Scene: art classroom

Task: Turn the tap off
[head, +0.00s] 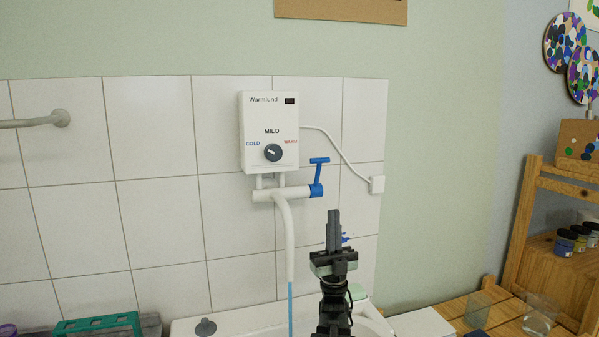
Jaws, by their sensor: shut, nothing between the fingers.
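The tap has a blue lever handle (318,175) at the right end of a white pipe, under a white water heater (268,133). The lever stands up, with its crossbar on top. A white curved spout (288,235) drops from the pipe, and a blue stream of water (290,305) runs from its end. My gripper (333,217) points up, shut and empty, below and a little right of the lever, and appears apart from it. A small blue thing shows just behind my gripper; I cannot tell what it is.
A white sink (255,321) lies below, partly hidden by my arm. A grey rail (35,122) is on the tiled wall at left. A green rack (98,325) sits at lower left. A wooden shelf (530,215) with paint jars and a table with cups stand at right.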

